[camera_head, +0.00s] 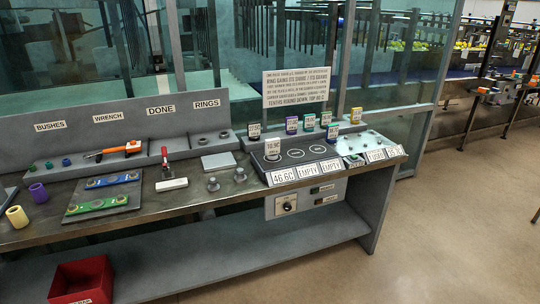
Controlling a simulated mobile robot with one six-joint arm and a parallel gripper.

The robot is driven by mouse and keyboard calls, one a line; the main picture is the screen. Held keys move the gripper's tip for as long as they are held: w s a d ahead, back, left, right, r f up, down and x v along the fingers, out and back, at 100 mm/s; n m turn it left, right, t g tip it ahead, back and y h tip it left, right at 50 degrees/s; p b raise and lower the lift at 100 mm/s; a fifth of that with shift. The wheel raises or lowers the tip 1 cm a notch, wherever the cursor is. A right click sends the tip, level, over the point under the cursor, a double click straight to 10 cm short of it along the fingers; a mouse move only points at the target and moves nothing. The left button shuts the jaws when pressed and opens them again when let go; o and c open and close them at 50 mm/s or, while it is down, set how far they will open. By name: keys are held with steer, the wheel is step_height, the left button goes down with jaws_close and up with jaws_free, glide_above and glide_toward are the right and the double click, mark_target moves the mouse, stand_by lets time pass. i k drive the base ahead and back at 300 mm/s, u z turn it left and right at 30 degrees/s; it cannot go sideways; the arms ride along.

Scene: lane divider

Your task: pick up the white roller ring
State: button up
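No ring that is plainly white shows. A pale cream hollow ring (17,216) stands upright at the far left front of the bench; I cannot tell if it is the white roller ring. A purple hollow ring (38,192) stands just behind it. My gripper is not in view.
The bench (150,212) also bears a plate with blue and green bars (97,204), a red-handled clamp (172,184), an orange wrench (118,149), two metal knobs (213,184) and a dark panel with cards (297,154). A red bin (82,280) stands below. Floor at right is clear.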

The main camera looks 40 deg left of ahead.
mark_target(272, 146)
steer(key=z, duration=0.4)
steer(key=k, duration=0.2)
steer(key=u, duration=3.05)
steer(key=k, duration=0.7)
steer(key=z, duration=0.25)
steer(key=i, duration=1)
steer(key=z, duration=0.05)
